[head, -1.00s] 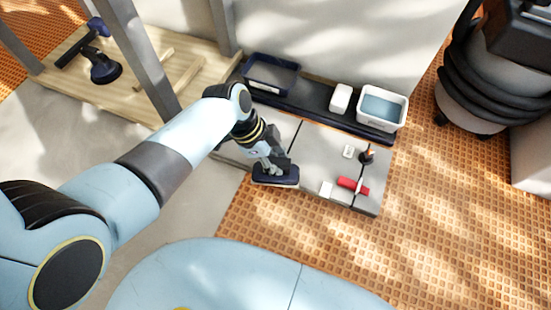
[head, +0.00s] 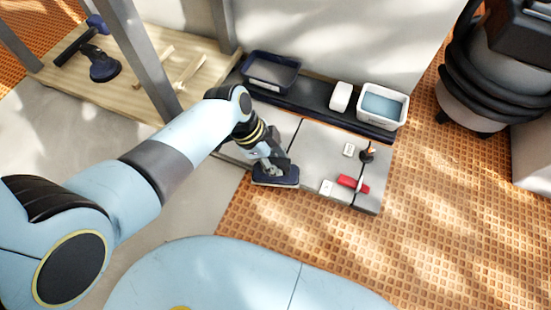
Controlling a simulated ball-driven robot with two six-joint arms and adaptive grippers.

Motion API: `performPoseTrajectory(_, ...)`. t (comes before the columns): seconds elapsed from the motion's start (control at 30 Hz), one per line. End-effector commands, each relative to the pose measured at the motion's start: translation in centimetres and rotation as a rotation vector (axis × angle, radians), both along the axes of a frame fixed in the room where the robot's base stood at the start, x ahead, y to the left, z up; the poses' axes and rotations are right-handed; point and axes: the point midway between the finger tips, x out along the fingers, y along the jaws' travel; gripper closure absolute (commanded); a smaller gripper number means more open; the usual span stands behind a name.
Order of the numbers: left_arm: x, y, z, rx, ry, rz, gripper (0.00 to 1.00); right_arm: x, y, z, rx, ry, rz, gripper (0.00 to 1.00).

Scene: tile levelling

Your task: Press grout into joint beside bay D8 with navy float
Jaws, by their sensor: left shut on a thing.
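The navy float (head: 276,180) is at the near edge of the grey tiles (head: 318,150), flat side down, close to a dark joint line. My left gripper (head: 270,166) is shut on the float from above; its fingertips are partly hidden by its own links. I cannot tell whether the float touches the tile surface. I cannot read a bay label D8; small white tags (head: 326,187) lie on the tiles but their marks are too small. My right gripper does not show.
A red-handled tool (head: 352,183) and a dark knob with an orange top (head: 368,153) are on the tiles to the right. Behind stand a navy tray (head: 271,70), a white block (head: 341,96) and a white tub of water (head: 382,105). A grey post (head: 140,55) rises at left.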

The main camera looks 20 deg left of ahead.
Motion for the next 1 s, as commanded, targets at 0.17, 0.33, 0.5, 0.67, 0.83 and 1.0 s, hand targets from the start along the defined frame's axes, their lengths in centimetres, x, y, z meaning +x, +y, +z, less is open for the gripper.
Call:
performPoseTrajectory(0.17,0.0,0.0,-0.3,0.0,0.0,0.0,1.0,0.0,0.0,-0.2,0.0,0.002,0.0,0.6)
performPoseTrajectory(0.33,0.0,0.0,-0.6,0.0,0.001,0.0,1.0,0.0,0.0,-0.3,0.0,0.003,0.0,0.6)
performPoseTrajectory(0.5,0.0,0.0,-0.8,0.0,0.0,0.0,1.0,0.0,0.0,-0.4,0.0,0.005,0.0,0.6)
performPoseTrajectory(0.67,0.4,0.0,-0.7,-0.001,-0.002,-0.001,1.0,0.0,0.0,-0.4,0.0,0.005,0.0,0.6)
performPoseTrajectory(0.83,1.9,-0.1,-0.7,0.0,-0.002,0.0,1.0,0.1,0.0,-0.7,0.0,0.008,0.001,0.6)
performPoseTrajectory(1.0,3.2,-0.1,-0.6,0.0,-0.001,0.0,1.0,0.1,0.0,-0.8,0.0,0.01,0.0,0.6)
